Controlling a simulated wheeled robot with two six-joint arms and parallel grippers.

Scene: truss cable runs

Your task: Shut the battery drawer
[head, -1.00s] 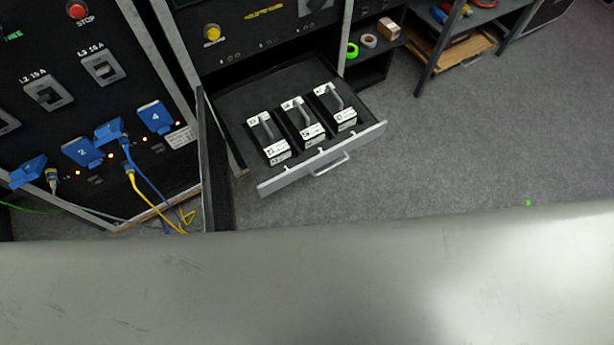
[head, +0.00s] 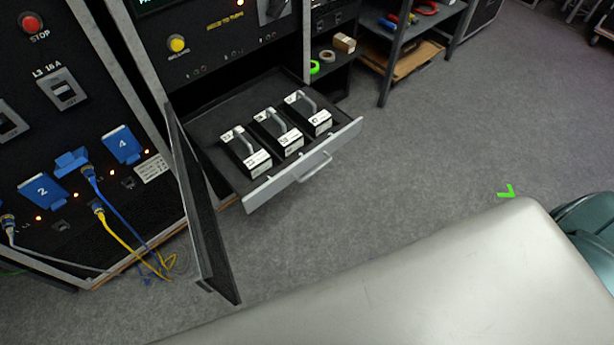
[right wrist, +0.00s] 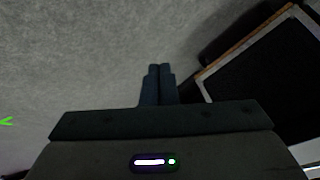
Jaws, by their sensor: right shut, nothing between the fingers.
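The battery drawer (head: 303,174) is pulled out of the black cabinet in the head view, with a light front panel and a bar handle (head: 314,167). Three black battery packs with white labels and grey handles stand in it: a left one (head: 246,152), a middle one (head: 279,132) and a right one (head: 309,113). My right gripper (right wrist: 160,68) shows in the right wrist view, fingers together and empty, above the grey floor. It is apart from the drawer. My left gripper is in neither view.
An open black door panel (head: 203,205) stands left of the drawer. Blue and yellow cables (head: 125,235) hang from the panel at left. A shelf (head: 398,50) stands at back right. The grey floor right of the drawer is clear, with a green mark (head: 506,191).

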